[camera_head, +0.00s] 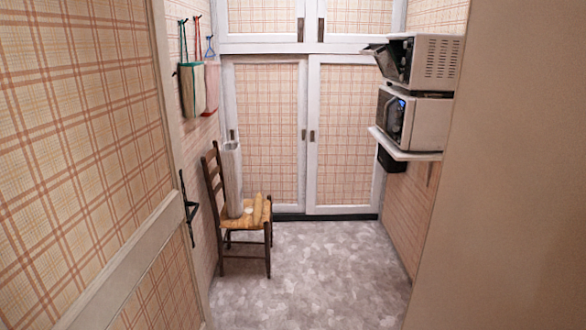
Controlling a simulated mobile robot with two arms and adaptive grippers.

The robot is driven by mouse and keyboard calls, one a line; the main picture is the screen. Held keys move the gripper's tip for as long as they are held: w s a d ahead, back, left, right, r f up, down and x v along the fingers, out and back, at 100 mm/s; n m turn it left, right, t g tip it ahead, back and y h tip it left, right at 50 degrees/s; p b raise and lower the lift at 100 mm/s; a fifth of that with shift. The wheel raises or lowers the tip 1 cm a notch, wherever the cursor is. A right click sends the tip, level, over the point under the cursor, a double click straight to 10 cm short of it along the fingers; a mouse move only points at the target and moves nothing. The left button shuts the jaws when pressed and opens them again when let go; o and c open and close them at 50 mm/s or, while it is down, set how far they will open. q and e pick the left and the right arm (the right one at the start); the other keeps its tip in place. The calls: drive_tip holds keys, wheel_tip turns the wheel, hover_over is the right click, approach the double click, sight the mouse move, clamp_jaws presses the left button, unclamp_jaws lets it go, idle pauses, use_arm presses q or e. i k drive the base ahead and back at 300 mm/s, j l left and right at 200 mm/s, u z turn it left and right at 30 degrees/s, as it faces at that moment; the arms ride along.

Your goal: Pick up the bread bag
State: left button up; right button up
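No thing is clearly marked as the bread bag. A cream bag with green edges (193,91) hangs from a hook on the left wall. A pink-red bag (211,86) hangs close beside it. A tall pale cylinder (231,180) stands upright on the seat of a wooden chair (258,212), and small light items too small to identify lie by its base. I cannot tell which of these, if any, is the bread bag. Neither of my grippers is in view.
A plaid door or panel (75,130) fills the left foreground, and a plain beige wall (515,180) the right. Two microwave-like appliances, one above the other (432,62) (428,122), sit at the right. Plaid cupboards (343,135) close the back. The grey floor (315,275) is clear.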

sight(231, 154)
drive_tip(key=i, duration=1)
drive_tip(key=i+l+u, duration=0.15)
drive_tip(key=i, duration=0.8)
